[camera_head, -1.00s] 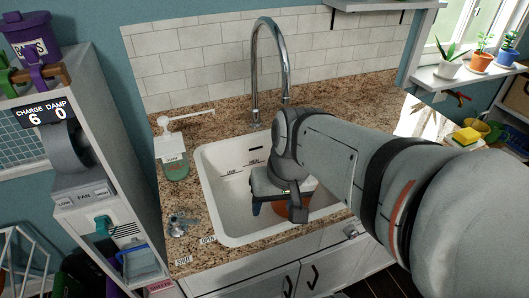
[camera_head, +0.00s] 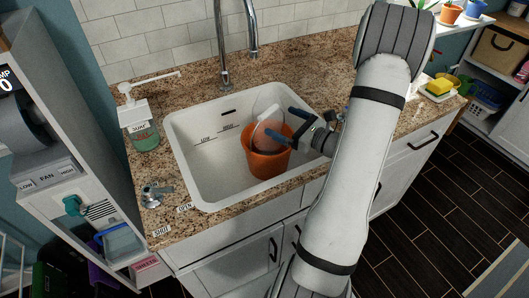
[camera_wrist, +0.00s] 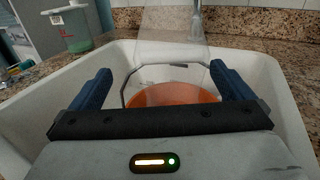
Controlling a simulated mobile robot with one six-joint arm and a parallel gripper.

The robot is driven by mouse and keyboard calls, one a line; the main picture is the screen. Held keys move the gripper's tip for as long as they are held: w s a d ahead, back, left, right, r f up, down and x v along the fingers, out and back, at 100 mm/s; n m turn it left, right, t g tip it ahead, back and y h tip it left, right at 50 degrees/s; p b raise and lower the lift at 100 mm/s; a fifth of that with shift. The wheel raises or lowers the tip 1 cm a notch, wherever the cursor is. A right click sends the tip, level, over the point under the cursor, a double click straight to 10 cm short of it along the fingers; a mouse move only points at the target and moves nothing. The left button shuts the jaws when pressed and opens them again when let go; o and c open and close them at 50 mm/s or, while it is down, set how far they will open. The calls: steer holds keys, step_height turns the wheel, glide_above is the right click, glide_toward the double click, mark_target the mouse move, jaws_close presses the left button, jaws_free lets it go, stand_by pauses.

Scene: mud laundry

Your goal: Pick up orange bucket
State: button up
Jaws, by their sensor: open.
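The orange bucket (camera_head: 266,163) stands in the white sink (camera_head: 190,150), toward its right side. A thin dark wire-like handle arcs above its rim. In the wrist view the bucket's orange rim and inside (camera_wrist: 170,96) show beyond and between my fingers. My gripper (camera_head: 287,122) is open, with two blue fingers above the bucket's right side; one finger overlaps the bucket rim in the head view. In the wrist view the fingers (camera_wrist: 163,86) are wide apart with nothing clasped between them. A pale translucent shape shows over the bucket; I cannot tell what it is.
A tall chrome faucet (camera_head: 222,45) rises behind the sink. A green soap dispenser (camera_head: 144,135) and a small metal tap lever (camera_head: 153,196) stand on the granite counter at left. A yellow sponge (camera_head: 438,86) lies at the right end. The sink's left half is clear.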

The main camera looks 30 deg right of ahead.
mark_target(271, 112)
steer(key=shift+m+t, duration=0.3)
steer(key=x, duration=0.2)
steer(key=p+x, duration=0.1)
steer(key=x, duration=0.2)
steer(key=d+p+x, duration=0.1)
steer(key=x, duration=0.1)
steer(key=shift+w+f, duration=0.25)
steer(key=shift+w, duration=0.25)
steer(key=c, duration=1.2)
steer(key=shift+c, duration=1)
steer(key=shift+r, duration=0.1)
